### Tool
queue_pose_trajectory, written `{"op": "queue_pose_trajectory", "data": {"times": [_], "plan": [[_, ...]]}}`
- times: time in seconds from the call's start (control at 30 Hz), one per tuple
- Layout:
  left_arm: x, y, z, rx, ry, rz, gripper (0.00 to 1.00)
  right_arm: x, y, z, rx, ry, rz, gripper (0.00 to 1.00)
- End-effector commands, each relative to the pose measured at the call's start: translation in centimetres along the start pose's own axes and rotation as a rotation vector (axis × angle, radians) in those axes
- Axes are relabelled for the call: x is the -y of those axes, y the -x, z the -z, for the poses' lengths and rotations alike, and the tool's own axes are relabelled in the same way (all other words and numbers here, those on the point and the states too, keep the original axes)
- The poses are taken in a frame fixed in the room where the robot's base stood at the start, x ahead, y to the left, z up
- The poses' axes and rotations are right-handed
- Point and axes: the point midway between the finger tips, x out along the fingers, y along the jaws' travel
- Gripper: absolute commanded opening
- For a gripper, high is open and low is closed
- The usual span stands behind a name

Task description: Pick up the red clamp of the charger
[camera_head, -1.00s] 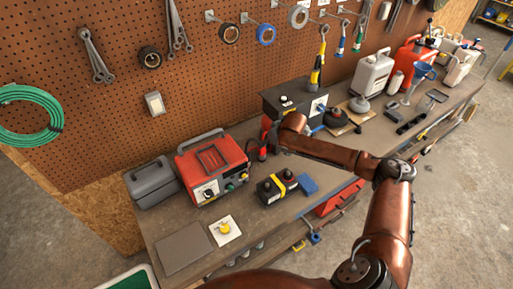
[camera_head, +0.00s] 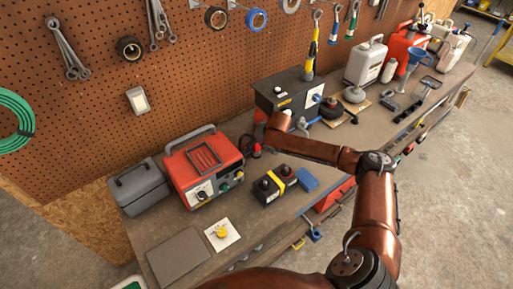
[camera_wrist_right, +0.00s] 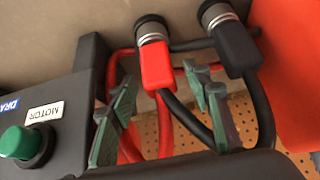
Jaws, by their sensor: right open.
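The red clamp (camera_wrist_right: 157,65) shows in the right wrist view, its red sleeve pointing down from a grey metal collar. A matching black clamp (camera_wrist_right: 238,50) is beside it on the right. My right gripper (camera_wrist_right: 160,85) is open, with its green-grey fingers on either side of the red clamp's lower end; I cannot tell whether they touch it. The red charger (camera_head: 203,170) stands on the workbench in the head view. My right arm reaches to its right side, where my wrist hides most of the gripper and clamps. My left gripper is not in view.
A black motor box (camera_wrist_right: 50,125) with a green button is close to the left finger. Red and black cables run behind the fingers. The pegboard (camera_head: 80,120) rises behind.

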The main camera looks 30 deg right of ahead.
Motion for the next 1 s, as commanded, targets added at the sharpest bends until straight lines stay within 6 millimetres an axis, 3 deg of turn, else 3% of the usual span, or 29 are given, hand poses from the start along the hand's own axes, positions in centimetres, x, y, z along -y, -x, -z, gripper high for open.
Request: {"op": "queue_pose_trajectory", "data": {"times": [0.3, 0.6, 1.0], "plan": [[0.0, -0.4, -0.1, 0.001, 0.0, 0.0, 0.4, 0.1, -4.3, 0.2, 0.001, 0.0, 0.0, 0.45], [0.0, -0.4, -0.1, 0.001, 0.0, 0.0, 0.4, 0.0, -4.8, 0.1, 0.001, 0.001, 0.0, 0.45], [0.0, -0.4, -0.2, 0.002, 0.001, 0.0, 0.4, 0.0, -4.8, 0.1, 0.001, 0.0, 0.0, 0.18]]}}
